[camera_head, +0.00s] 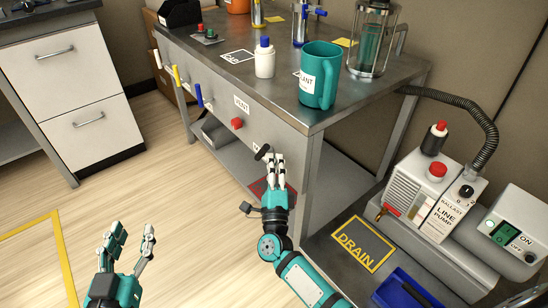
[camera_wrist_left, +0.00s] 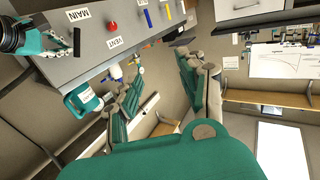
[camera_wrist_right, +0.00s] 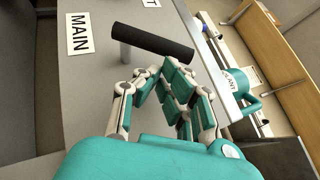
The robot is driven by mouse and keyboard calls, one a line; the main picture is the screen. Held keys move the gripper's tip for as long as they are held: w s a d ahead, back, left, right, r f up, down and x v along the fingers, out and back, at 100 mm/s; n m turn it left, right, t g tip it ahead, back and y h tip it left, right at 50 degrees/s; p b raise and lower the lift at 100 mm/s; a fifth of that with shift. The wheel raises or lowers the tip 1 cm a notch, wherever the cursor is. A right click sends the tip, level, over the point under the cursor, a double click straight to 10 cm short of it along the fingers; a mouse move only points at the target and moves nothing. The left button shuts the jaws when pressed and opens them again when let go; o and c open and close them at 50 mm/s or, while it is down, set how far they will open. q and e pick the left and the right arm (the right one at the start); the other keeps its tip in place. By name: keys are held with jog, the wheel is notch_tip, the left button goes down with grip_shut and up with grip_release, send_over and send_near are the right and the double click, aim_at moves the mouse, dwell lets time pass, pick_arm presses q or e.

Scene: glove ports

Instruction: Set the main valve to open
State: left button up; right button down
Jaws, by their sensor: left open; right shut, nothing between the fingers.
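The main valve handle is a short black bar (camera_wrist_right: 153,42) on the grey bench front, beside a white MAIN label (camera_wrist_right: 80,33). In the right wrist view it runs crosswise to the label's lettering. It also shows in the head view (camera_head: 262,152) and the left wrist view (camera_wrist_left: 77,40). My right gripper (camera_head: 275,158) is shut and empty, its fingertips right at the bar; I cannot tell if they touch. My left gripper (camera_head: 134,234) is open and empty, low over the floor, away from the bench.
Along the bench front are a red VENT knob (camera_head: 237,123) and blue (camera_head: 199,95), yellow (camera_head: 176,75) and white levers. A teal mug (camera_head: 319,80) and a white bottle (camera_head: 264,60) stand on top. A line pump (camera_head: 425,205) stands at right. Floor at left is clear.

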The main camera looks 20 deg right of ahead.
pick_arm(q)
jog(key=s+a+f+g+y+p, duration=0.2)
jog(key=s+a+f+g+p, duration=0.1)
jog(key=s+f+g, duration=0.4)
jog(key=s+a+f+g+y+p, duration=0.2)
jog(key=s+a+f+g+p, duration=0.2)
jog(key=s+f+g, duration=0.4)
pick_arm(e)
jog(key=r+n+g+p, duration=0.1)
jog(key=w+r+n+g+y+p, duration=0.1)
jog(key=p, duration=0.1)
jog(key=n+g+y+p, duration=0.1)
jog(key=p, duration=0.1)
jog(key=shift+w+a+r, duration=0.25)
jog(key=shift+a+r, duration=0.1)
jog(key=shift+r, duration=0.05)
pick_arm(q)
jog(key=s+f, duration=0.1)
jog(key=f, duration=0.8)
jog(key=s+f, duration=0.2)
jog(key=f, duration=0.8)
jog(key=shift+s+d+f+p, duration=0.2)
jog(key=shift+s+d+p, duration=0.1)
jog(key=shift+p, duration=0.15)
pick_arm(e)
jog(key=shift+w, duration=0.1)
pick_arm(q)
jog(key=shift+a, duration=0.1)
